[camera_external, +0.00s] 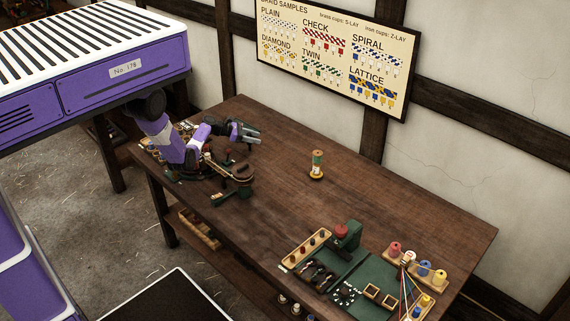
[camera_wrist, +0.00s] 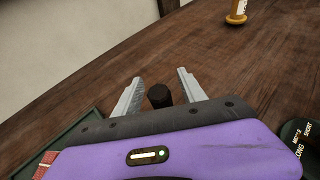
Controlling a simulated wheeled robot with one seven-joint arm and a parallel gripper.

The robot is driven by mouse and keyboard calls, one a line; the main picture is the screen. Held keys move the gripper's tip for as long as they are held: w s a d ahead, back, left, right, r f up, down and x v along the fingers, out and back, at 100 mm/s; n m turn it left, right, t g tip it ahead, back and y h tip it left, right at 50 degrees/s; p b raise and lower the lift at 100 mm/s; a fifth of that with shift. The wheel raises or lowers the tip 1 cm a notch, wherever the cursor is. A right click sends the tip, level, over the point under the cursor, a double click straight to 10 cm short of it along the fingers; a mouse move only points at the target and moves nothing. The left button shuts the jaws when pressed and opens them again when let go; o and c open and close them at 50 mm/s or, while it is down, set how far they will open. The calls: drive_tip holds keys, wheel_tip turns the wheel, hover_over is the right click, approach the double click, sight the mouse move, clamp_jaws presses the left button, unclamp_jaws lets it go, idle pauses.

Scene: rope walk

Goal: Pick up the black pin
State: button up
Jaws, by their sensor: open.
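My gripper (camera_wrist: 160,77) is open, with its two grey fingers apart, low over the wooden bench. A short black cylinder (camera_wrist: 158,96), which looks like the black pin, shows between the fingers, close to the palm. Its lower part is hidden behind the gripper body, and I cannot tell whether the fingers touch it. In the external view my gripper (camera_external: 250,136) is above the back left part of the bench, pointing right. I cannot make out the pin there.
A spool on a yellow base (camera_external: 317,165) stands mid-bench; it also shows in the wrist view (camera_wrist: 237,12). A dark green round piece with lettering (camera_wrist: 300,135) lies right of my gripper. Green mats with racks and spools (camera_external: 375,275) fill the front right. Bench (camera_external: 420,210) behind is clear.

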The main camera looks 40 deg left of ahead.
clamp_jaws()
drive_tip(key=shift+r, duration=0.15)
